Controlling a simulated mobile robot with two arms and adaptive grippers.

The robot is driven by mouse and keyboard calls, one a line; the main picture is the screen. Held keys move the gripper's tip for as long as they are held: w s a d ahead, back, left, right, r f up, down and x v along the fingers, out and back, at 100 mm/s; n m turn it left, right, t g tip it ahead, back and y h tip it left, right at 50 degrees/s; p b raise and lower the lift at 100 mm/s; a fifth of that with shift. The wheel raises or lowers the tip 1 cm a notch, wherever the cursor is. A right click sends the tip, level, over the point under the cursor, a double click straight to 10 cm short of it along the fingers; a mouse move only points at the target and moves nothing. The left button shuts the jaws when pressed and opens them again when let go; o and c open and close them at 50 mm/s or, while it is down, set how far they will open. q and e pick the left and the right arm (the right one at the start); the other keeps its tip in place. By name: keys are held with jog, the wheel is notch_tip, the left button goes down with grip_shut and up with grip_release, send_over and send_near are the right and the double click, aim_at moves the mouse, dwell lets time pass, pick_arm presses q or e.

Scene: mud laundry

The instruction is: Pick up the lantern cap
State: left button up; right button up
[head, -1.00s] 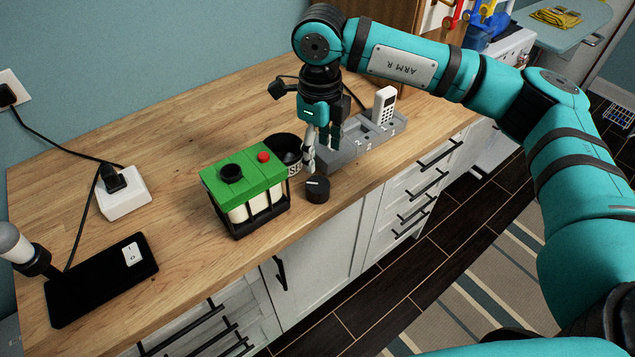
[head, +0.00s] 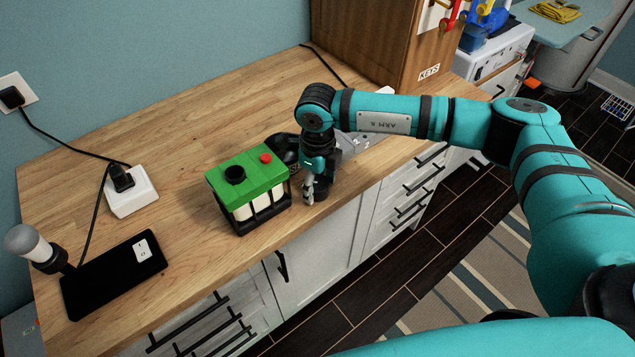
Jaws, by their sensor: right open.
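The small black round cap, which I take for the lantern cap (head: 322,193), sits near the front edge of the wooden counter, right of the green-topped box. My right gripper (head: 309,192) points down at it in the head view, with its fingers open. The fingers and wrist hide much of the cap. I cannot tell whether the fingers touch it or stand around it. My left gripper is not in view.
The green-topped box (head: 247,180) stands close left of the gripper. A black bowl-like thing (head: 284,148) is behind it. A grey tray (head: 352,147) is partly hidden by my arm. A black panel (head: 112,275) and white socket block (head: 132,196) lie left.

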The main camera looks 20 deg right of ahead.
jog(key=c, duration=0.6)
jog(key=shift+r, duration=0.1)
